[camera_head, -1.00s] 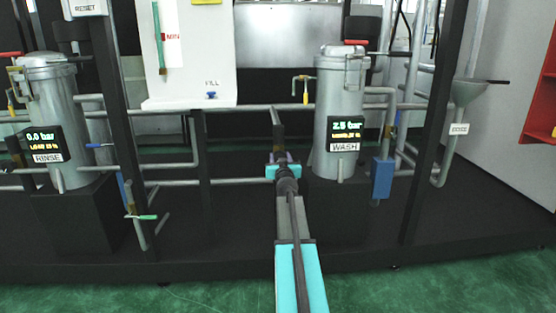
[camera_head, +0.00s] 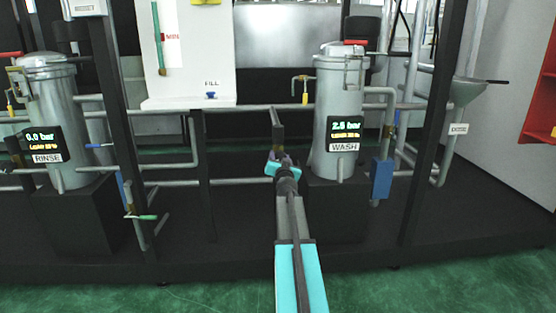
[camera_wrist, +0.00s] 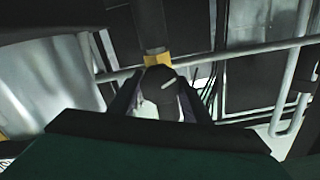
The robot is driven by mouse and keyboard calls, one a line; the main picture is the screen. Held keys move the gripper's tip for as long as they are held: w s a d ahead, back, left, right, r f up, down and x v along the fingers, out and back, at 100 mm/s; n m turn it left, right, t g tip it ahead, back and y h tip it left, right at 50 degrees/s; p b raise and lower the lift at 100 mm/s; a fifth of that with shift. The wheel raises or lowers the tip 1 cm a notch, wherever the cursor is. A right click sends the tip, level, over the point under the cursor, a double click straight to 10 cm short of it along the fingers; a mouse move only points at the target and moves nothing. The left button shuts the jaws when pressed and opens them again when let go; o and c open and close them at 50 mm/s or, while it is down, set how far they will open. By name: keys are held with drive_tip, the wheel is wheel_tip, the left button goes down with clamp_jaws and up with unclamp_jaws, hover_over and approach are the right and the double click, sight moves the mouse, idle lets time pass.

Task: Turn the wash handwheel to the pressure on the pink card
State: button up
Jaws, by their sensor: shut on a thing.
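The wash filter housing (camera_head: 340,105) is a grey upright cylinder with a clamped lid. Its display (camera_head: 345,128) reads 2.5 bar above the WASH label (camera_head: 344,147). My gripper (camera_head: 279,158) is just left of this housing, at a dark post by the horizontal pipe. In the wrist view, my gripper (camera_wrist: 160,100) is shut on a dark round handwheel (camera_wrist: 158,86) with a short white mark on its face. A yellow fitting (camera_wrist: 155,57) shows behind it. My gripper mostly hides the handwheel in the head view. I see no pink card.
The rinse housing (camera_head: 50,110) at left has a display (camera_head: 44,143) reading 0.0 bar. A green-handled valve (camera_head: 141,217) is low at left. Grey pipes (camera_head: 250,107) run around the handwheel. A blue box (camera_head: 381,178) and black frame post (camera_head: 428,130) stand at right.

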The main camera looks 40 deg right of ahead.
drive_tip(key=m, duration=0.6)
drive_tip(key=shift+w+m, duration=0.15)
drive_tip(key=shift+m, duration=0.15)
idle(0.3)
drive_tip(key=o, duration=1.1)
drive_tip(key=shift+s+a, duration=0.15)
drive_tip(key=shift+s, duration=0.1)
drive_tip(key=shift+v, duration=6.7)
